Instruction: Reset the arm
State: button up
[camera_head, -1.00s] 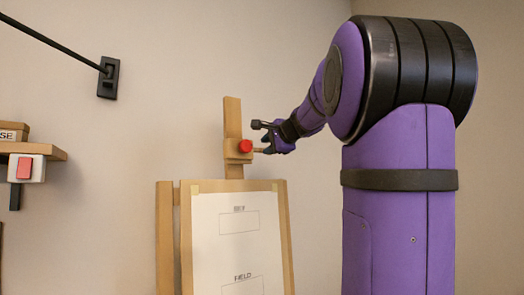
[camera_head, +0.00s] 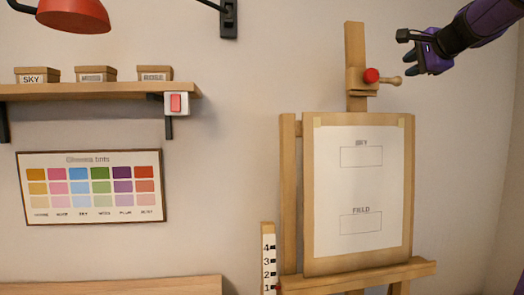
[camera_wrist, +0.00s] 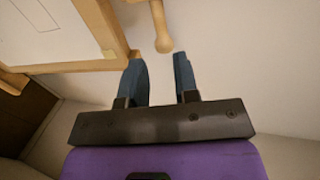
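My gripper (camera_head: 413,64) shows at the upper right of the head view, just right of the easel's wooden handle (camera_head: 391,81) and apart from it. In the wrist view my gripper (camera_wrist: 161,75) has its two blue-grey fingers spread with nothing between them. The handle's rounded end (camera_wrist: 164,43) lies beyond the fingertips there. My purple arm reaches in from the top right corner of the head view. The easel (camera_head: 289,200) holds a white sheet (camera_head: 361,190) with boxes labelled SKY and FIELD. A red knob (camera_head: 371,76) sits on its clamp.
A shelf (camera_head: 90,92) with several labelled boxes and a red switch (camera_head: 175,103) is on the left wall. A tint chart (camera_head: 92,187) hangs below it. A red lamp (camera_head: 73,15) hangs at top left. A numbered scale (camera_head: 269,262) stands beside the easel.

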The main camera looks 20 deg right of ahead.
jog(key=s+a+f+n+g+y, duration=0.25)
jog(key=a+f+n, duration=0.35)
jog(key=a+f, duration=0.45)
jog(key=s+a+f+n+g+y, duration=0.1)
jog(key=a+f+n+g+y, duration=0.35)
jog(key=a, duration=0.85)
jog(key=s+a+f+n+g+h, duration=0.1)
jog(key=s+a+f+n, duration=0.3)
jog(key=f, duration=0.5)
jog(key=s+a+f+n+g+h, duration=0.1)
jog(key=s+a+f+n+h, duration=0.1)
jog(key=s+a+f+n, duration=0.2)
jog(key=s+f+n, duration=0.2)
jog(key=s+f, duration=0.2)
jog(key=f, duration=0.1)
jog(key=shift+s+a, duration=0.25)
jog(key=shift+a, duration=0.15)
jog(key=shift+f, duration=0.1)
